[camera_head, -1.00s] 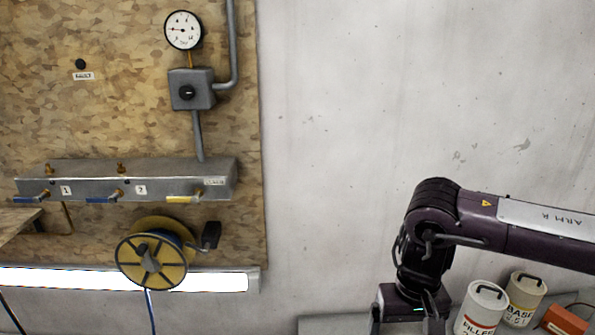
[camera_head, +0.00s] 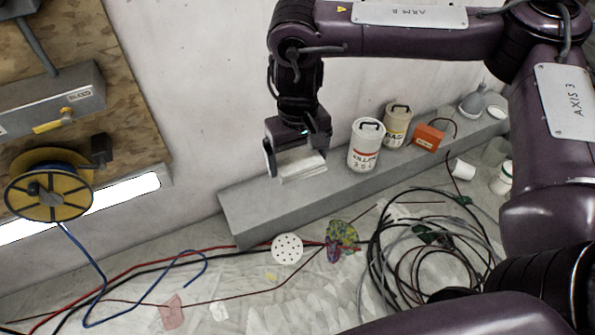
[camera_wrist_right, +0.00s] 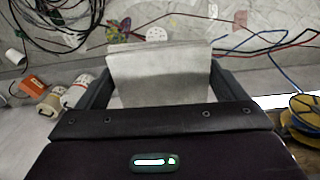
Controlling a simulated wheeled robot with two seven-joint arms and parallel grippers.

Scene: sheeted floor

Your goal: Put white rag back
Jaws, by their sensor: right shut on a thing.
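My right gripper (camera_head: 296,164) is shut on the white rag (camera_head: 305,171), a flat, pale, folded-looking piece between its fingers. The gripper points down over the left part of the grey ledge (camera_head: 270,205) along the wall. I cannot tell whether the rag touches the ledge. In the right wrist view the rag (camera_wrist_right: 160,75) spans the space between the two dark fingers and hides part of the floor. My left gripper is not in view.
On the ledge, right of the rag, stand the filler can (camera_head: 366,146), the base can (camera_head: 397,125) and an orange box (camera_head: 429,137). Coiled cables (camera_head: 420,240), a white perforated disc (camera_head: 287,249) and a multicoloured rag (camera_head: 342,238) lie on the sheeted floor. A yellow reel (camera_head: 48,190) is at left.

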